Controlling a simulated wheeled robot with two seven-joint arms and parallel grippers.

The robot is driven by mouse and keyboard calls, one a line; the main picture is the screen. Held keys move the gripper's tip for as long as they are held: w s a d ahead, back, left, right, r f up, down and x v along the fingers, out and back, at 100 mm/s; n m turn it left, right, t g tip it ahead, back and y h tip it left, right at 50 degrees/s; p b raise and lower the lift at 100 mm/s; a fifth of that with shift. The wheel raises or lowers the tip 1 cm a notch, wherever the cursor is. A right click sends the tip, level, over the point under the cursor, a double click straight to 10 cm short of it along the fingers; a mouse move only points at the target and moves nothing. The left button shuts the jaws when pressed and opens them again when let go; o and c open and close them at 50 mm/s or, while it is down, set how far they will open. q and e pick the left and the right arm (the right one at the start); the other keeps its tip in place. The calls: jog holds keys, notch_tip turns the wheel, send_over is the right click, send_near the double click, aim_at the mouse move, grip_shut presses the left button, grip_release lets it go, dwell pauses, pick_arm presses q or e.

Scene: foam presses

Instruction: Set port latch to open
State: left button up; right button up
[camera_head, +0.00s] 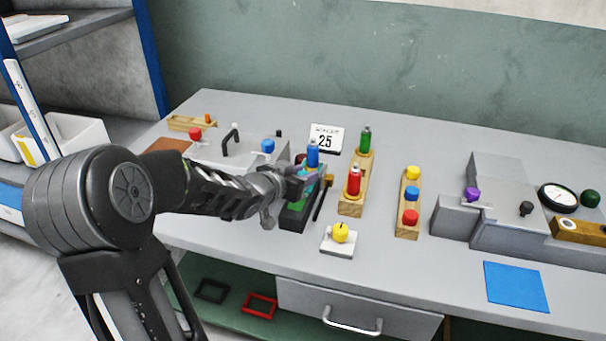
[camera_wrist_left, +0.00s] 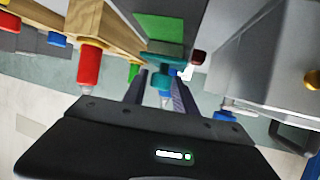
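No part carries a readable port latch label, so I cannot tell for certain which it is. My left gripper (camera_head: 308,182) is over a dark box (camera_head: 296,220) with a green panel, near the table's middle. A teal knob-like part (camera_wrist_left: 160,78) shows at this box in the left wrist view, with a blue part below it. The left fingers (camera_wrist_left: 160,92) look spread, with the teal and blue parts in line with the gap; I see no clear contact. A blue-topped piece (camera_head: 313,155) stands just behind the gripper. My right gripper is in neither view.
A wooden rack (camera_head: 352,204) with red and green bottles stands right of the box. A yellow knob on a white base (camera_head: 338,248) is in front. A grey press (camera_head: 500,215) stands at the right. A blue mat (camera_head: 515,287) lies at front right.

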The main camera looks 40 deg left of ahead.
pick_arm(q)
grip_shut()
dwell(1.1)
